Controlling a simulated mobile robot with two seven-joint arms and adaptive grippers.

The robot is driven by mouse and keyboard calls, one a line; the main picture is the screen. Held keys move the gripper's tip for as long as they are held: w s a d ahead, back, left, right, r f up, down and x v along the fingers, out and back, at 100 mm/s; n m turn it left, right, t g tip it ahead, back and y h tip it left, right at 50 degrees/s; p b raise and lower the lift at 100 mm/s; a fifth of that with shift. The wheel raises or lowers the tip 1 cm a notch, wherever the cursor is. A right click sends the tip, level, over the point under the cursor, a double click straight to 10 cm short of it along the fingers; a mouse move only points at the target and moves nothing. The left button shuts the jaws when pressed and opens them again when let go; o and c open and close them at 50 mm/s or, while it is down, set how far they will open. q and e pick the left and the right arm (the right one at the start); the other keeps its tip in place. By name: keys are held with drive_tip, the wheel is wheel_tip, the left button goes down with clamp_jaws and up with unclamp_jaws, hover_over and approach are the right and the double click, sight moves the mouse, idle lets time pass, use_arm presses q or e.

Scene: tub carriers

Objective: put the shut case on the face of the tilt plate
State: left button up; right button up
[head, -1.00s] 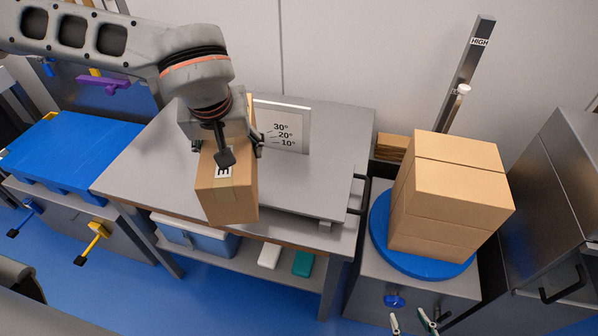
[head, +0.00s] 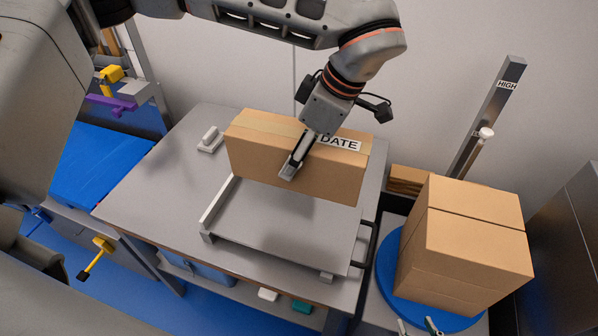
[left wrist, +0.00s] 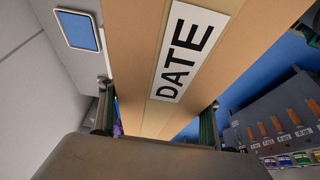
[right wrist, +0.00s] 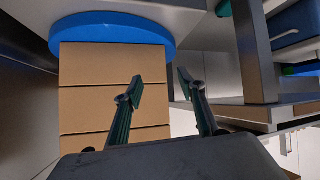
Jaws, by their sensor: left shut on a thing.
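The case is a shut brown carton (head: 255,158) with a white DATE label. My left gripper (head: 298,162) is shut on it and holds it above the far part of the tilt plate, apart from the near part. The left wrist view shows the carton's label (left wrist: 184,50) between the fingers. The tilt plate (head: 285,230) is a grey plate on the table, with a raised lip on its left edge; its far part is hidden by the carton. My right gripper (right wrist: 160,82) is open and empty in the right wrist view, facing stacked cartons.
A carton stack (head: 465,245) stands on a blue round turntable (head: 385,265) at the right. A post marked HIGH (head: 487,115) rises behind it. A small white piece (head: 210,140) lies on the grey table (head: 165,180), whose left part is clear.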

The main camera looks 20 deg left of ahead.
sight(319, 182)
use_arm(q)
drive_tip(key=shift+f, duration=8.95)
drive_tip(key=shift+f, duration=0.1)
drive_tip(key=o, duration=2.1)
drive_tip(key=shift+f, duration=0.1)
drive_tip(key=v, duration=1.2)
drive_tip(key=shift+b, duration=0.3)
